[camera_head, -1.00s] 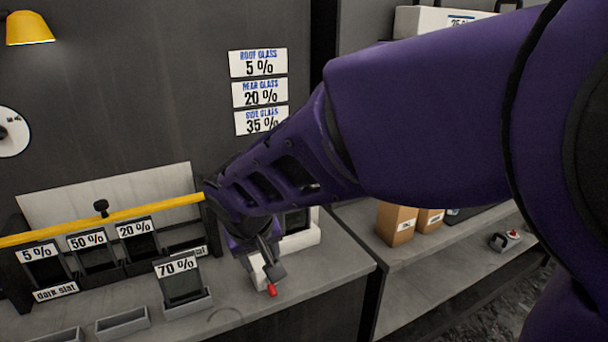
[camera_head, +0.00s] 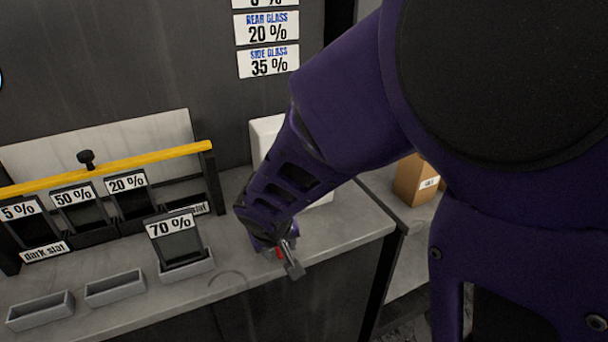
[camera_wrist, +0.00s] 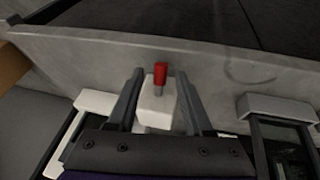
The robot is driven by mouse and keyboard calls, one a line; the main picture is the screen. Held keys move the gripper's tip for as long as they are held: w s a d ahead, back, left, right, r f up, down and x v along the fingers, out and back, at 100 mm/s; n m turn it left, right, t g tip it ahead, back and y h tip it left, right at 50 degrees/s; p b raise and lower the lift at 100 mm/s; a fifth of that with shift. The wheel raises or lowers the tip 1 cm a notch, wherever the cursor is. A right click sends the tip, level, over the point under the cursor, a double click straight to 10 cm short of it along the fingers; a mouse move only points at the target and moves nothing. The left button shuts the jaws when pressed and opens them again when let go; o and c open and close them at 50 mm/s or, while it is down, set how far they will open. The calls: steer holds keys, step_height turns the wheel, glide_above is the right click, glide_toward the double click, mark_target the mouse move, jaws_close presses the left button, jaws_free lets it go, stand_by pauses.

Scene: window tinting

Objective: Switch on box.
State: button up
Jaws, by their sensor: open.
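A white box (camera_head: 264,130) stands on the grey counter, mostly hidden behind my arm in the head view. In the wrist view, a small white block (camera_wrist: 156,112) carries a short switch lever with a red tip (camera_wrist: 160,73). My gripper (camera_wrist: 161,82) is open, with one finger on each side of this block and lever; I cannot tell whether either finger touches them. In the head view, my gripper (camera_head: 287,258) is low over the counter's front part, with the red tip (camera_head: 280,253) partly showing beside its fingers. How the block joins the box is hidden.
A rack with a yellow bar (camera_head: 120,166) holds dark film samples at the left. A 70 % sample (camera_head: 178,240) stands in a grey holder left of my gripper, near empty trays (camera_head: 115,287). Cardboard boxes (camera_head: 413,180) sit on the right shelf.

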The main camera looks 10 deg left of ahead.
steer(key=shift+w+f, duration=0.15)
steer(key=shift+f, duration=0.3)
jaws_close()
steer(key=shift+r, duration=0.15)
